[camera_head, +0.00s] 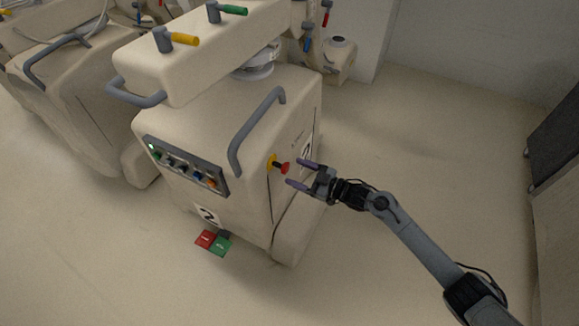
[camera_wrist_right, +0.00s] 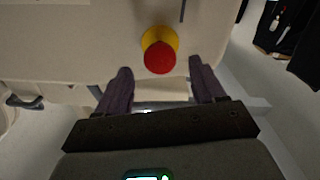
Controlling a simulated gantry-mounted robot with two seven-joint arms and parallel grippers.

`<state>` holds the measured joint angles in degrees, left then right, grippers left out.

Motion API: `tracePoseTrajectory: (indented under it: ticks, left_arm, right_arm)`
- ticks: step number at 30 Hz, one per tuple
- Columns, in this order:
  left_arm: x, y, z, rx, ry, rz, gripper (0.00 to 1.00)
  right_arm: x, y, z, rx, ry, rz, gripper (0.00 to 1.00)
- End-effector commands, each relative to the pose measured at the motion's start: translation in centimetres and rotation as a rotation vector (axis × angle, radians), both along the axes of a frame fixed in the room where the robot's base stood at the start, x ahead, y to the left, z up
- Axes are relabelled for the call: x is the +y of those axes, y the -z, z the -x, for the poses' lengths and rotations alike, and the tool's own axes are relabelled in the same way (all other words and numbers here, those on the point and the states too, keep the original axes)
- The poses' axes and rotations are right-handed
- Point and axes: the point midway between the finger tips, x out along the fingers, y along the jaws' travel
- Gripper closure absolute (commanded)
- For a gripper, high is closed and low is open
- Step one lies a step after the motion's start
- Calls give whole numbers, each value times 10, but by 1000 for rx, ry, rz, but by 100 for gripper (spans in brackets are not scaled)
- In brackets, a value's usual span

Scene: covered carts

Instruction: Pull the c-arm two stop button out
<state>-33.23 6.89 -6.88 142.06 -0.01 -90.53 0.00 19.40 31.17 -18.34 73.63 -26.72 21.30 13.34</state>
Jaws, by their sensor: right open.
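The c-arm cart (camera_head: 270,110), a cream covered unit marked with a 2 on its front, stands in the middle of the head view. Its stop button (camera_head: 283,168) is a red knob on a yellow collar, on the cart's right side face. My right gripper (camera_head: 296,173) is open just to the right of the button, fingers pointing at it. In the right wrist view the red stop button (camera_wrist_right: 160,57) shows ahead of and between the two purple fingers (camera_wrist_right: 159,78), apparently not gripped. My left gripper is not in view.
A grey handle (camera_head: 257,130) rises above the button. A control panel (camera_head: 186,166) sits on the cart's front, with red and green pedals (camera_head: 213,242) on the floor below. Another covered cart (camera_head: 75,90) stands at left. Floor at right is clear up to a dark cabinet (camera_head: 556,150).

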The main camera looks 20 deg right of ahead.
Motion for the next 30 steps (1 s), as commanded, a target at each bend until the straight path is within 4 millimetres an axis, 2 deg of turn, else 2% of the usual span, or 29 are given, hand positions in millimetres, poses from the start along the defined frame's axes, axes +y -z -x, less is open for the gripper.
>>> tracePoseTrajectory:
  ticks: [1,6,12,30]
  left_arm:
    - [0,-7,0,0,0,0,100]
    - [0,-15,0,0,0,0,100]
    - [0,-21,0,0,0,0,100]
    - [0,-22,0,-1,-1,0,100]
  right_arm:
    - [-7,-2,8,2,1,2,31]
    - [-24,-2,30,1,1,2,31]
    - [-38,-1,46,0,0,0,31]
    - [-42,0,52,1,-1,-1,31]
